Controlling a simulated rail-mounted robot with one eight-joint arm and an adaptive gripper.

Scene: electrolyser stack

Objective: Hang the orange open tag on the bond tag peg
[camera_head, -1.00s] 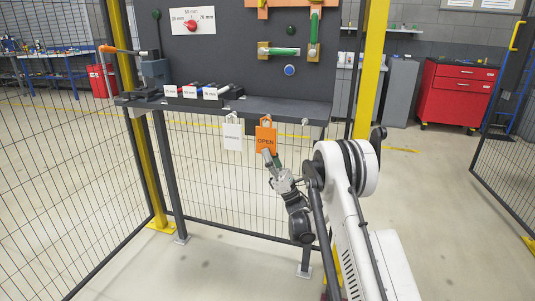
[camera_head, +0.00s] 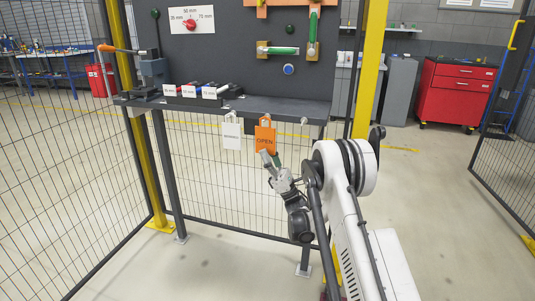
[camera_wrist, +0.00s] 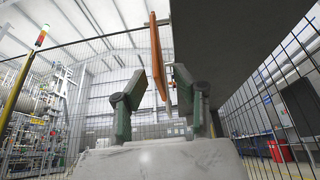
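The orange tag marked OPEN (camera_head: 264,141) hangs by its looped top at the front edge of the dark shelf. A white tag (camera_head: 231,136) hangs to its left. My gripper (camera_head: 270,160) is just below and in front of the orange tag. In the wrist view my gripper (camera_wrist: 160,80) is open, with the thin edge of the orange tag (camera_wrist: 156,55) between its two green-padded fingers. A gap shows on each side of the tag. To the right, a small pale peg end (camera_head: 304,120) shows at the shelf edge; its label cannot be read.
The dark shelf (camera_head: 280,107) overhangs the gripper and fills the upper right of the wrist view. Several labelled blocks (camera_head: 190,91) and a vise (camera_head: 152,72) stand on it. A yellow post (camera_head: 369,70) and mesh fencing are close by.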

